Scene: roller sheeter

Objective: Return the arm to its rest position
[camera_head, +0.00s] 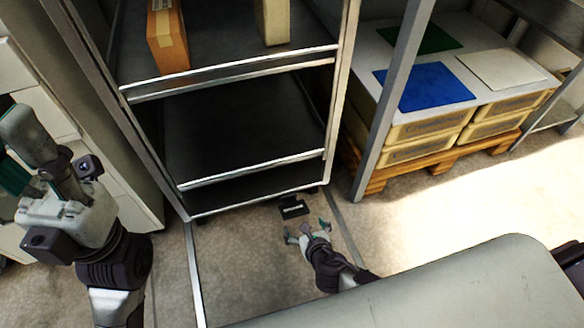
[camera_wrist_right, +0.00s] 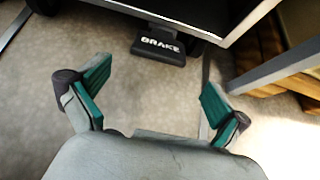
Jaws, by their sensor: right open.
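My right gripper (camera_head: 308,232) is open and empty, low in front of the rack. In the right wrist view its two green-padded fingers (camera_wrist_right: 150,98) stand wide apart with bare floor between them. My left arm is raised at the left of the head view. Its gripper's fingers (camera_head: 30,135) are seen from a poor angle, so their opening is unclear.
The shelf rack (camera_head: 235,75) stands ahead, with a cardboard box (camera_head: 167,40) and a pale box (camera_head: 272,22) on its upper shelf. At right, bins (camera_head: 415,148) sit on a wooden pallet (camera_head: 440,158) behind a grey post (camera_head: 393,95). The floor (camera_head: 430,210) at right is clear.

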